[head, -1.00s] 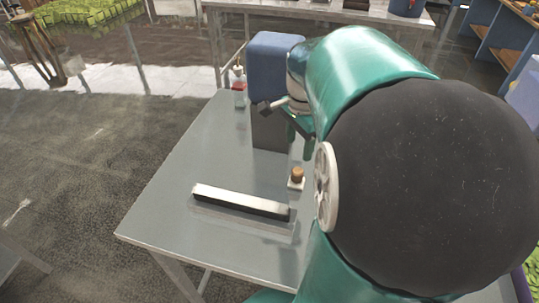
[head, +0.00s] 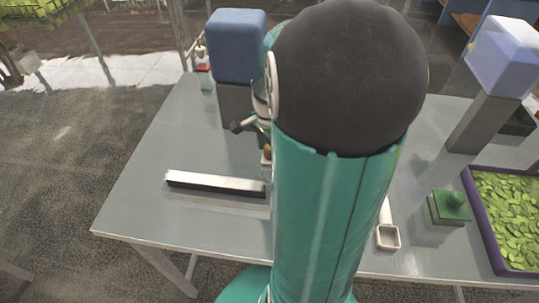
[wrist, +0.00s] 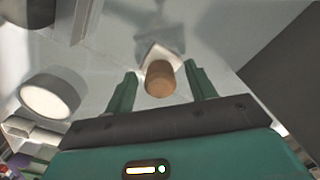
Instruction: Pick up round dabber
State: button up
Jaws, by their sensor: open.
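In the head view the knob (head: 267,151) is mostly hidden behind my arm. My gripper (wrist: 161,72) is open, with one green finger on each side of the knob in the wrist view. I cannot tell whether the fingers are down at the knob's height or touch it.
A light bar with a dark side (head: 215,182) lies left of the knob. A blue-topped grey block (head: 237,48) stands behind. To the right are a white scoop (head: 388,237), a green knobbed block (head: 450,206) and a purple-rimmed tray (head: 487,235) of green leaves.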

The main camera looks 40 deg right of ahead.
jog(key=shift+c, duration=0.4)
jog(key=c, duration=1.1)
jog(key=shift+o, duration=0.2)
jog(key=shift+r, duration=0.15)
